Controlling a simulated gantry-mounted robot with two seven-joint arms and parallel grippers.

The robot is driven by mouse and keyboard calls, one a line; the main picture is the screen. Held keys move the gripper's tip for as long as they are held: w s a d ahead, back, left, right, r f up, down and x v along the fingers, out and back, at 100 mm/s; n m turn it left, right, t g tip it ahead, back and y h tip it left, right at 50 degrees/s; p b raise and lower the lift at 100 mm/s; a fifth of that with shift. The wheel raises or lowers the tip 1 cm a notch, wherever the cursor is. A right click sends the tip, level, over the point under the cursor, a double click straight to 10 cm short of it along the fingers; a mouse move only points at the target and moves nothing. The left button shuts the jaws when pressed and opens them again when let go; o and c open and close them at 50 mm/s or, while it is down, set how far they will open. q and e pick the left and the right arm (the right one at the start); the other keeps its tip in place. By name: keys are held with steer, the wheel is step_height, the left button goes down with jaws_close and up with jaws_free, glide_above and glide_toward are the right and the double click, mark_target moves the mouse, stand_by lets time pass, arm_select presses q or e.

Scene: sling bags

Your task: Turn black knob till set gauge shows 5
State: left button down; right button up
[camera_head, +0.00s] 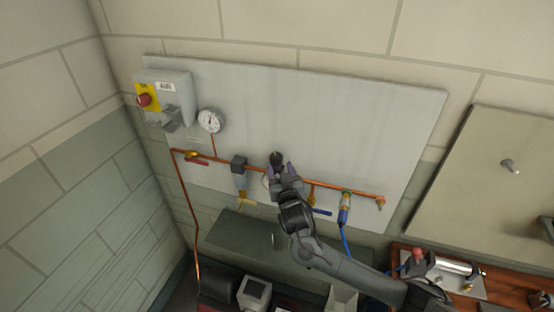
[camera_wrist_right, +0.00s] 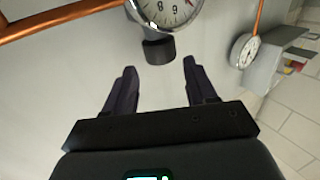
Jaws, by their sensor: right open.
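The black knob (camera_head: 277,158) sits on the copper pipe line at the middle of the grey wall panel. It also shows in the right wrist view (camera_wrist_right: 158,51), just below a round white gauge (camera_wrist_right: 168,10). That gauge is cut off by the top edge; the digits 6 and 8 show, but I cannot read its needle. In the head view my right gripper mostly covers this gauge. My right gripper (camera_head: 280,170) is open. In the wrist view its two fingers (camera_wrist_right: 159,70) point at the knob, one to each side, with the knob just beyond the tips. My left gripper is not in view.
A second gauge (camera_head: 211,120) hangs at the panel's left, near a grey box with a red button (camera_head: 144,100). Copper pipe (camera_head: 225,160), a red-handled valve (camera_head: 196,160) and a grey filter unit (camera_head: 239,166) lie left of the gripper. A blue-hosed fitting (camera_head: 345,205) is at right.

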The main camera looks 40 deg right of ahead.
mark_target(277, 162)
steer(key=x, duration=0.4)
steer(key=shift+w+d, duration=0.1)
steer(key=shift+w, duration=0.1)
steer(key=shift+w+d, duration=0.2)
steer(key=shift+w, duration=0.15)
steer(key=c, duration=0.8)
steer(key=shift+a+h, duration=0.1)
steer(key=shift+h, duration=0.2)
